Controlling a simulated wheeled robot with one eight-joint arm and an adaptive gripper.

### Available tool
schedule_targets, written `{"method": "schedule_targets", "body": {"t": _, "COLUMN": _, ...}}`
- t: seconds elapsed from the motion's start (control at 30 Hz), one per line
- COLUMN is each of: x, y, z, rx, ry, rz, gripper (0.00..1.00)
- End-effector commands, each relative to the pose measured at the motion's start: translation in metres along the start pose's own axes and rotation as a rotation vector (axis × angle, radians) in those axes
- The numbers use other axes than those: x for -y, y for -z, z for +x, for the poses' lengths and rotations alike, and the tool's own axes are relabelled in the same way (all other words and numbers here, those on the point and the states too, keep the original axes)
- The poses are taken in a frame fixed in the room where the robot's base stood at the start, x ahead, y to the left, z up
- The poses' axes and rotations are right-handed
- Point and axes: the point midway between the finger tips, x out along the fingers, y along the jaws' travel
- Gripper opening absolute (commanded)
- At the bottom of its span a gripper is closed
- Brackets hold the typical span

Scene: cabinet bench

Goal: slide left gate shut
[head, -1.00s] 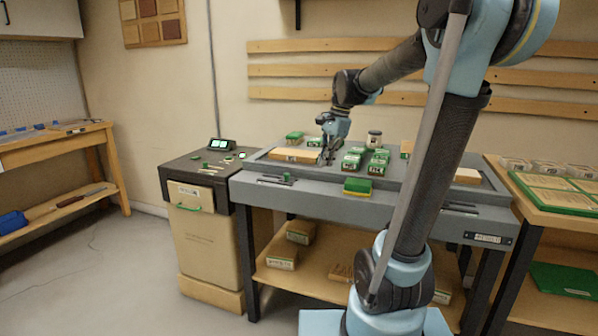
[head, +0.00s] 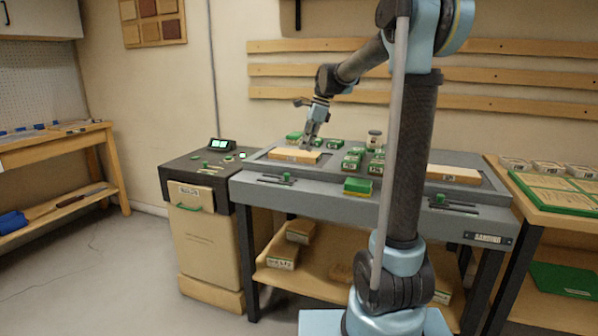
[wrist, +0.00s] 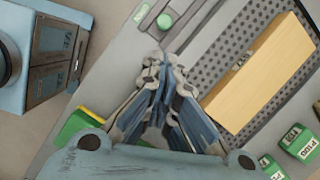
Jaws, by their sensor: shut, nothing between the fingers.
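The left gate's green knob (head: 287,177) stands on a dark slotted slide in the front left rim of the grey sanding table (head: 330,192). The knob (wrist: 165,20) also shows at the top of the wrist view, beyond my fingertips. My gripper (head: 304,147) is shut and empty, pointing down above the table near the left wooden block. In the wrist view my gripper's fingers (wrist: 160,62) are together and apart from the knob. I cannot tell how far along its slot the gate stands.
The left wooden block (head: 294,155) lies on the perforated top, close to my gripper. A green and yellow block (head: 357,186) sits on the front rim. Several green-topped blocks (head: 352,160) stand mid-table. Another green knob (head: 439,199) is on the right rim.

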Motion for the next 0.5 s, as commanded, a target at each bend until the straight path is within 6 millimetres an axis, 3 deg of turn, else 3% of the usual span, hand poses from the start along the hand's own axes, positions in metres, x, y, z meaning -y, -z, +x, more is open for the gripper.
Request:
{"method": "schedule_targets", "body": {"t": 0.27, "x": 0.000, "y": 0.000, "z": 0.012, "rx": 0.000, "ry": 0.000, "rz": -0.002, "gripper": 0.00}}
{"method": "schedule_targets", "body": {"t": 0.5, "x": 0.000, "y": 0.000, "z": 0.050, "rx": 0.000, "ry": 0.000, "rz": -0.002, "gripper": 0.00}}
